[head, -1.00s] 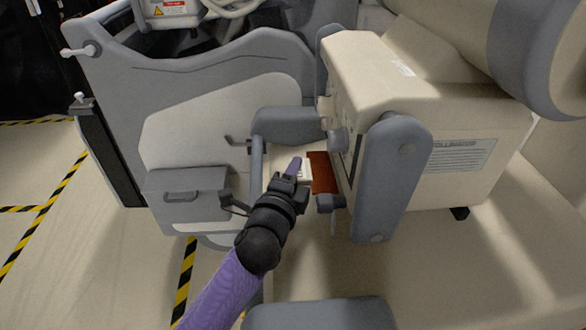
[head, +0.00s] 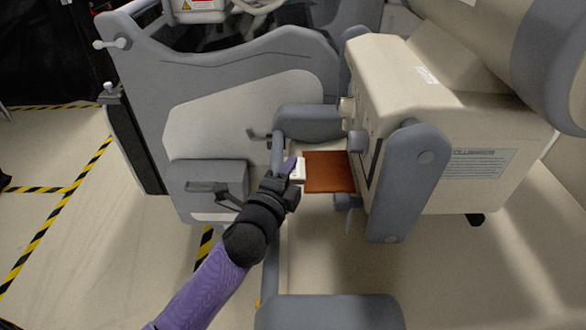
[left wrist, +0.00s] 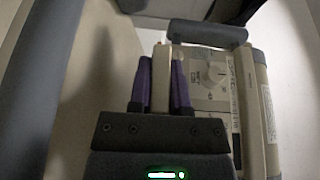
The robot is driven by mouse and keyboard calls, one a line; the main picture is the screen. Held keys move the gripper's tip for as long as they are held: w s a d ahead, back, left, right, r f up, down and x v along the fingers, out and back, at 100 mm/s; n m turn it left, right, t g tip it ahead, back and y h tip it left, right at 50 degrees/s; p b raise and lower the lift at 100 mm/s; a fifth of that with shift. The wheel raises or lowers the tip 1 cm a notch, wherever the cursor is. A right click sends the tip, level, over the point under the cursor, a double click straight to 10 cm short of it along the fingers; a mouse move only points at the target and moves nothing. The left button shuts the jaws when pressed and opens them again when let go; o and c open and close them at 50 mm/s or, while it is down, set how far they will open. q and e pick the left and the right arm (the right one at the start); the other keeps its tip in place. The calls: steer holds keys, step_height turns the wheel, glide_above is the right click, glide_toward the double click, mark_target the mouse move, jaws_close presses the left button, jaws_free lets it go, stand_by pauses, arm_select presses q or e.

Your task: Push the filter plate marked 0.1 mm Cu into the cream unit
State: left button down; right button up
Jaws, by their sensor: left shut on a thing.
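The filter plate (head: 328,172) is a copper-brown sheet with a white handle block (head: 298,170) at its left end. No marking can be read on it. My left gripper (head: 291,171) is shut on the handle. In the left wrist view its purple fingers (left wrist: 161,75) close on a cream piece. The cream unit (head: 450,110) stands to the right, and it also shows beyond the fingers in the left wrist view (left wrist: 205,98). The plate's right end meets the unit's front face; I cannot tell whether it sits in the slot. My right gripper is not in view.
A grey bar (head: 276,200) runs beside the gripper, with a grey block (head: 308,122) behind the plate. A grey upright arm (head: 410,185) covers part of the unit. A small grey knob (head: 347,201) is close to the plate's near edge. A grey cart panel (head: 240,120) stands behind.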

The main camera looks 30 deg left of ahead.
mark_target(311, 168)
arm_select(q)
steer(key=shift+p, duration=0.5)
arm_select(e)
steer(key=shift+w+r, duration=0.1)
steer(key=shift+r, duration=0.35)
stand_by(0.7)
arm_select(q)
steer(key=shift+w+d+b, duration=0.15)
steer(key=shift+w+d, duration=0.2)
steer(key=shift+d, duration=0.35)
steer(key=shift+w+d+b, duration=0.1)
steer(key=shift+w+d, duration=0.2)
steer(key=shift+d, duration=0.35)
steer(key=shift+w+d+b, duration=0.15)
steer(key=shift+w+d, duration=0.2)
steer(key=shift+d, duration=0.35)
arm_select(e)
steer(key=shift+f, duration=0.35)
arm_select(q)
steer(key=shift+d, duration=0.15)
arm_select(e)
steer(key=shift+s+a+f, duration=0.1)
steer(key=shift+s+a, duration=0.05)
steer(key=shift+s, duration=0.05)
arm_select(q)
steer(key=shift+r, duration=0.1)
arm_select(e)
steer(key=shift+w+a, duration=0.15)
